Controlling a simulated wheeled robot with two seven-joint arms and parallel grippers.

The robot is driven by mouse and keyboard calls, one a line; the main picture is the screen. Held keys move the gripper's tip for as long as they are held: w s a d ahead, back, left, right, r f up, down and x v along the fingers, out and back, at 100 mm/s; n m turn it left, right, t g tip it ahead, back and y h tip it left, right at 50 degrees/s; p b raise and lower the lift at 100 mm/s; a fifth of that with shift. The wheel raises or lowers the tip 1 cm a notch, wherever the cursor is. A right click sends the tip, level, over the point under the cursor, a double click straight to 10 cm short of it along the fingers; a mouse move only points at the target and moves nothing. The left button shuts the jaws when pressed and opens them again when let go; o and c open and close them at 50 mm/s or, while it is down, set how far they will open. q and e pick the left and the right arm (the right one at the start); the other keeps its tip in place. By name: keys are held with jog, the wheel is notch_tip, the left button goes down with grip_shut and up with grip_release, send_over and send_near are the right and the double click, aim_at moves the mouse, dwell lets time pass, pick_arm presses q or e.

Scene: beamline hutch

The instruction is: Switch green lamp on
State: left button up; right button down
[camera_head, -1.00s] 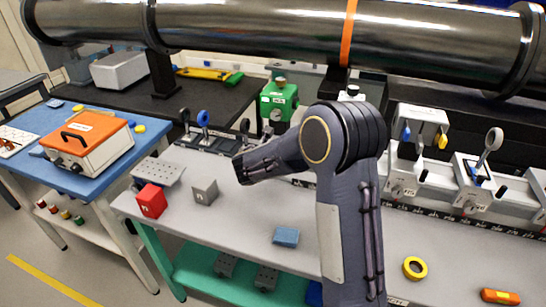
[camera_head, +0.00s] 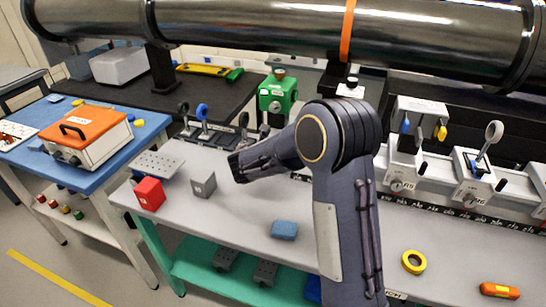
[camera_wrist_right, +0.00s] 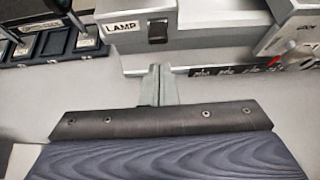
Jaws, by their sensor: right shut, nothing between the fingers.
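A green housing with a pale label (camera_head: 277,95) stands at the back of the bench, beyond my arm in the head view. In the right wrist view, a grey box marked LAMP (camera_wrist_right: 190,24) lies straight ahead, with a small black switch-like part (camera_wrist_right: 157,31) on its front. My right gripper (camera_wrist_right: 158,72) is shut and empty, its fingertips just below the box's front in the picture. I cannot tell whether they touch it. My right arm crosses the middle of the head view, and its fingers are not clear there. My left gripper is not in view.
A black rack with upright posts (camera_head: 205,132) stands left of the green housing. A red cube (camera_head: 149,193), a grey cube (camera_head: 203,184), a blue block (camera_head: 284,230) and yellow tape (camera_head: 413,262) sit on the bench. Rail-mounted instruments stand at right. A large pipe (camera_head: 250,28) runs overhead.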

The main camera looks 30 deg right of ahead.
jog(key=v, duration=0.9)
jog(key=shift+s+a, duration=0.2)
jog(key=shift+s, duration=0.05)
jog(key=s+d+m+g+y, duration=0.2)
jog(key=s+m+g+y, duration=0.25)
jog(key=s+m, duration=1.05)
jog(key=s+a+m+t+y, duration=0.1)
jog(key=s+a+m+y, duration=0.3)
jog(key=s+a+m, duration=0.1)
jog(key=s+a+m+t+y, duration=0.1)
jog(key=s+a+m+y, duration=0.3)
jog(key=s+m, duration=0.3)
jog(key=s+a, duration=0.1)
jog(key=s, duration=0.2)
jog(key=shift+s+a+m+t, duration=0.25)
jog(key=shift+a+m+t, duration=0.1)
jog(key=shift+m, duration=0.05)
